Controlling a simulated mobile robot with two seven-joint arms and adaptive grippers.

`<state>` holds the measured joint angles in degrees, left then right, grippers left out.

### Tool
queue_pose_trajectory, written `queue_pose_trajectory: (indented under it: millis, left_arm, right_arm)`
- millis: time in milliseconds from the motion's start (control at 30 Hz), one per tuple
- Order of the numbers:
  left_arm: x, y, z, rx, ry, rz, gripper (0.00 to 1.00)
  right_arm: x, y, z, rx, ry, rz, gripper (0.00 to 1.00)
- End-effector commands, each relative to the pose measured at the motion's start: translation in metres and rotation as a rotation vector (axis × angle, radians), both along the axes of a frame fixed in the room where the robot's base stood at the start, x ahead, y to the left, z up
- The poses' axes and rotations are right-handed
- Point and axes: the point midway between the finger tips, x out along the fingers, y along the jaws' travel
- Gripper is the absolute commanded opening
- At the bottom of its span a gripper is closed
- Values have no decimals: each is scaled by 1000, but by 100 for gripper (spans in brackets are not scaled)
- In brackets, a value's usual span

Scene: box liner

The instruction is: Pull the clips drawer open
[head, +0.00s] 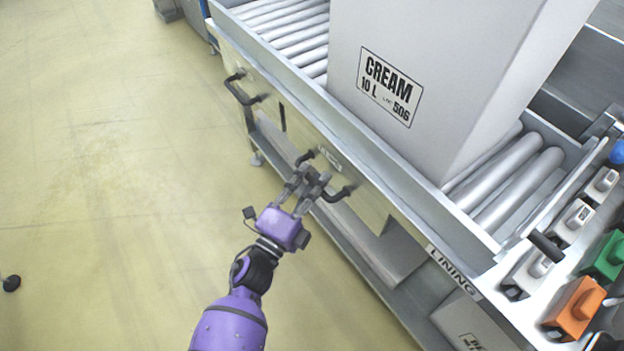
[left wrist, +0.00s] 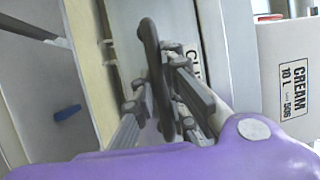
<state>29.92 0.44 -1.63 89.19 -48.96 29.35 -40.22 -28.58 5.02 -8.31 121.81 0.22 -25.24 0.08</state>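My left gripper (head: 311,176) is at the middle of the handle. In the left wrist view the handle (left wrist: 152,60) passes between the two fingers, which stand apart with gaps beside it. I see no firm grip. My right gripper is not in view.
Another dark handle (head: 243,90) is on the bench side at the upper left. A large box marked CREAM (head: 440,60) stands on the rollers (head: 515,180). A lower shelf (head: 405,300) runs beneath. Colored blocks (head: 575,308) sit at right.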

Motion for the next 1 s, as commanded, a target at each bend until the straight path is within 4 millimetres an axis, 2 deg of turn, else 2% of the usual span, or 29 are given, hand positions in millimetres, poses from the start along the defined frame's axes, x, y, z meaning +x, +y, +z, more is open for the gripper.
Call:
queue_pose_trajectory:
  millis: [367, 567, 767, 1000]
  left_arm:
    - [0, 0, 0, -2, 3, 0, 0]
    - [-6, 8, 0, -2, 3, 0, 0]
    - [-25, 34, -1, -1, 5, 0, 0]
    - [-62, 85, -1, 0, 7, 1, 0]
  right_arm:
    - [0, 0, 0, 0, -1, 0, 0]
    - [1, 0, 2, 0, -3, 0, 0]
    - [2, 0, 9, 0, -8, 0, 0]
    - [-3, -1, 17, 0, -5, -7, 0]
